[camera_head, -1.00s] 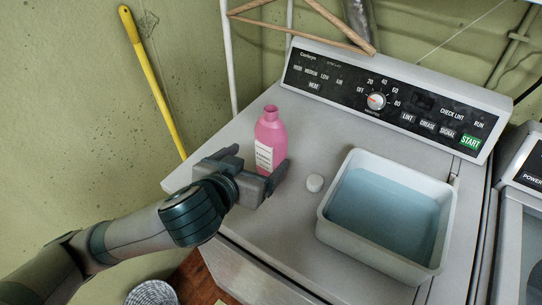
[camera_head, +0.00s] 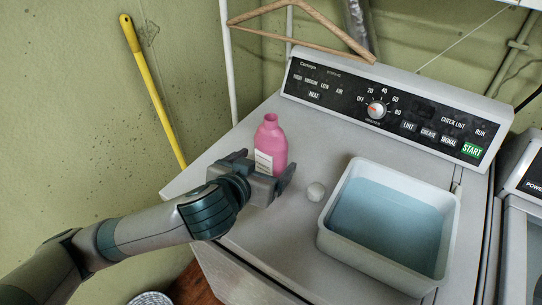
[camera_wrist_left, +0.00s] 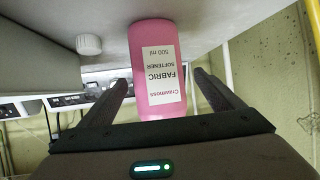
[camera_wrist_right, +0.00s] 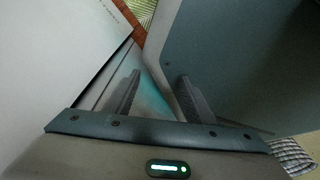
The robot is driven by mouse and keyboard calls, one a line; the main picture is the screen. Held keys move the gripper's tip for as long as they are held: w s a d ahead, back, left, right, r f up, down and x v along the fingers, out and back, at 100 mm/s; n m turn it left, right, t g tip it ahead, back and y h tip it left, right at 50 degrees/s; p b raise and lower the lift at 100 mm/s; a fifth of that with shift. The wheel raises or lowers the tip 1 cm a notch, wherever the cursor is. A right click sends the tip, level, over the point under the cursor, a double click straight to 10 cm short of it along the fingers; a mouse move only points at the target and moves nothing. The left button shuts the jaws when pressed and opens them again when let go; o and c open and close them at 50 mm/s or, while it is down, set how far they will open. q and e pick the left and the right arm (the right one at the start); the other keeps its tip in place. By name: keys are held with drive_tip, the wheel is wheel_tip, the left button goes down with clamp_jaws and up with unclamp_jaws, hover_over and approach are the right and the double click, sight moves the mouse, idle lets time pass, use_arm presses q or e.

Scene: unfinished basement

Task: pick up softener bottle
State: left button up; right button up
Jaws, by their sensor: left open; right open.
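The pink softener bottle (camera_head: 271,143) stands upright on the white dryer top (camera_head: 222,161), with a white label on its front. It shows upside down in the left wrist view (camera_wrist_left: 153,50), where its label reads fabric softener. My left gripper (camera_head: 264,171) is open, its fingers spread to either side of the bottle's body. In the left wrist view the fingers (camera_wrist_left: 162,92) are apart from the bottle, with gaps on both sides. My right gripper (camera_wrist_right: 155,88) is open and empty, seen only in its own wrist view.
A small white round cap (camera_head: 316,191) lies right of the bottle. A white basin of water (camera_head: 328,236) stands farther right on the dryer. The control panel (camera_head: 392,106) rises behind. A wooden hanger (camera_head: 310,28) hangs above, and a yellow pole (camera_head: 152,89) leans at the left wall.

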sight(266, 163)
use_arm(q)
drive_tip(key=p+x, duration=0.1)
drive_tip(key=x, duration=0.2)
drive_tip(key=shift+w+d+f, duration=0.1)
drive_tip(key=shift+w+f, duration=0.05)
drive_tip(key=shift+f, duration=0.1)
drive_tip(key=shift+w+d+f, duration=0.1)
drive_tip(key=shift+w+f, duration=0.05)
drive_tip(key=c, duration=1.4)
drive_tip(key=shift+c, duration=0.2)
use_arm(e)
drive_tip(key=shift+g, duration=0.6)
drive_tip(key=s, duration=0.1)
drive_tip(key=s+d, duration=0.1)
drive_tip(key=s, duration=0.1)
drive_tip(key=s+d, duration=0.1)
drive_tip(key=s, duration=0.1)
